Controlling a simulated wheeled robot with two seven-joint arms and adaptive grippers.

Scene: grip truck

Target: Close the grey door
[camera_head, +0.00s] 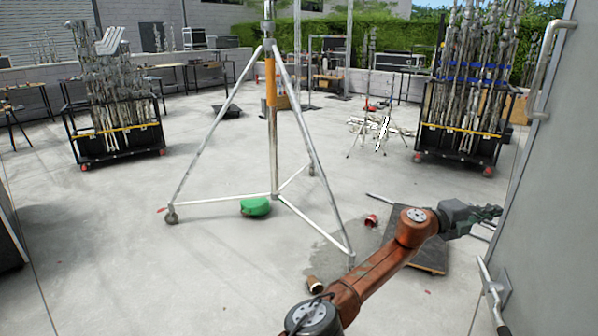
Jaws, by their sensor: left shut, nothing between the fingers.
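The grey door (560,200) fills the right side of the head view, seen at a steep angle. A pale bar handle (543,70) is fixed high on it, and a metal lever handle (491,290) sits low near its left edge. My left gripper (496,212) is shut and empty at the end of my orange arm. It appears just left of the door's edge, between the two handles in the picture. I cannot tell whether it touches the door. My right gripper is not in view.
A wheeled tripod stand (273,140) stands in the middle, with a green bag (256,207) at its base. Carts of metal stands (115,140) (465,140) are at left and right. A dark board (420,258) lies beneath my arm. The concrete floor at left is mostly clear.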

